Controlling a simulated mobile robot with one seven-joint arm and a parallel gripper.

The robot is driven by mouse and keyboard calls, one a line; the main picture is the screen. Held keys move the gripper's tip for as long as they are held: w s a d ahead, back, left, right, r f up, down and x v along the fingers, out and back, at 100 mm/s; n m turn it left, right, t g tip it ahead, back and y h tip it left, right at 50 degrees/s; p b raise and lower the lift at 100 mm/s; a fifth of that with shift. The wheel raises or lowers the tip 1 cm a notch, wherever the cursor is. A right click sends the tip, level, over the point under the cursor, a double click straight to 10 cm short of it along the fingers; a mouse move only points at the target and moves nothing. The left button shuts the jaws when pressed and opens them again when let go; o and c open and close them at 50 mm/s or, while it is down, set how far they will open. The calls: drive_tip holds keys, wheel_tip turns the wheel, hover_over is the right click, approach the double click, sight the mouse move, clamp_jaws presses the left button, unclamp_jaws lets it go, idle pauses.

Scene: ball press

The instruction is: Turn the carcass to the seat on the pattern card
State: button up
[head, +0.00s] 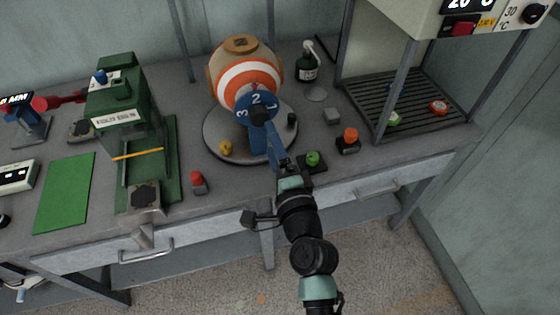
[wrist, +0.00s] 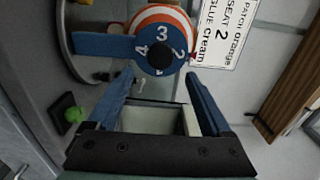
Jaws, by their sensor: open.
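The carcass (head: 248,78) is a ball with orange, white and tan bands, on a round grey base (head: 222,143). A blue numbered dial (head: 257,101) with a dark hub is on its near side, above a blue upright. The numeral 2 is at the dial's top in the head view. In the wrist view the dial (wrist: 160,50) shows 4, 3 and 2. Contact is unclear in the head view.
A green press (head: 125,120) stands left. Red (head: 197,180), green (head: 313,158) and orange (head: 348,135) buttons sit along the front. A dark bottle (head: 307,68) stands behind. A metal-framed rack (head: 415,100) is at right.

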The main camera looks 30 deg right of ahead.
drive_tip(key=shift+v, duration=2.55)
drive_tip(key=w+a+r+n+t+y+p, duration=0.15)
drive_tip(key=a+r+n, duration=0.25)
drive_tip(key=r, duration=0.5)
drive_tip(key=w+a+r+n+t+y, duration=0.1)
drive_tip(key=w+a+r+n+t, duration=0.2)
drive_tip(key=r, duration=0.6)
drive_tip(key=w+a+r+n+y+p, duration=0.15)
drive_tip(key=a+r+n, duration=0.25)
drive_tip(key=r, duration=0.5)
drive_tip(key=s+a+r+n+t, duration=0.1)
drive_tip(key=s+a+r+n, duration=0.2)
drive_tip(key=r, duration=0.6)
drive_tip(key=s+a+r+n+t+p, duration=0.1)
drive_tip(key=s+a+r+n+t, duration=0.1)
drive_tip(key=r, duration=0.6)
drive_tip(key=s+a+r+n+t+y, duration=0.1)
drive_tip(key=s+a+r+n, duration=0.3)
drive_tip(key=r, duration=0.5)
drive_tip(key=shift+s+r+n+t+p, duration=0.3)
drive_tip(key=shift+s+n+t, duration=0.3)
drive_tip(key=shift+s+t, duration=0.2)
drive_tip(key=shift+a, duration=0.15)
